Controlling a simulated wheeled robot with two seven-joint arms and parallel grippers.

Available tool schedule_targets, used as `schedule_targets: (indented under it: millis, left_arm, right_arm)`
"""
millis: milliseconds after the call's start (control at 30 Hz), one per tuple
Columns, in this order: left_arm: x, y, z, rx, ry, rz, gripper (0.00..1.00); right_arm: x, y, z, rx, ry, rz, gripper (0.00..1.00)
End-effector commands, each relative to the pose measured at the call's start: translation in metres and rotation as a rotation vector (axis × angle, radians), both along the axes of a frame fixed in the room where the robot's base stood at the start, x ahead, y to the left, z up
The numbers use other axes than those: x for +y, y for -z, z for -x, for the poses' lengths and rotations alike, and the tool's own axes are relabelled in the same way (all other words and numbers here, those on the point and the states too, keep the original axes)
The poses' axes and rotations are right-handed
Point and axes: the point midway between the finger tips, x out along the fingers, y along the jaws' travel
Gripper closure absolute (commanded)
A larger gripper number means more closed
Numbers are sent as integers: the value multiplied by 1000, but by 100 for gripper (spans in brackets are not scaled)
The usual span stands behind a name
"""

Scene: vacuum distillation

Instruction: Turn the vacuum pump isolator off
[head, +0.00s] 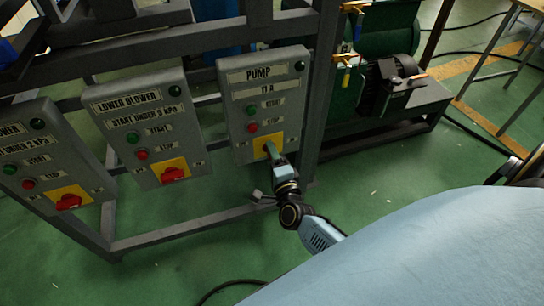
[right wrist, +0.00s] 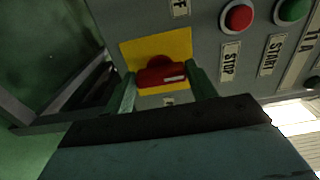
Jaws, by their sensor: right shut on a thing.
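The pump panel (head: 264,92) is a grey box labelled "PUMP" on the right of the metal frame, with a green start and a red stop button. Its isolator is a red rotary handle (right wrist: 160,74) on a yellow plate (right wrist: 188,45), seen in the right wrist view. In the head view my gripper hides the handle. My right gripper (head: 270,148) is at the handle, with its two fingers, also seen in the right wrist view (right wrist: 162,88), on either side of it and shut on it. My left gripper does not show.
Two similar panels stand to the left: the lower blower panel (head: 148,125) with its red handle (head: 173,174), and another panel (head: 45,155) with a red handle (head: 69,201). A frame upright (head: 320,90) stands close right of the pump panel. Green machinery (head: 385,60) is beyond.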

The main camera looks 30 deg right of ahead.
Motion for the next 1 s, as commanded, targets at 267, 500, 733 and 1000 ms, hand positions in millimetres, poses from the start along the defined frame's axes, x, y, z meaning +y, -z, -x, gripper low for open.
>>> schedule_targets:
  millis: [267,500,733,1000]
  left_arm:
    - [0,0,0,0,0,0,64]
    - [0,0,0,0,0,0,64]
    - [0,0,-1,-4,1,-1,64]
    - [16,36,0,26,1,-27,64]
  right_arm:
    - [0,0,0,2,-1,6,28]
    - [0,0,0,2,-1,4,22]
    - [2,0,12,4,-1,3,22]
    - [16,-1,67,6,-2,4,22]
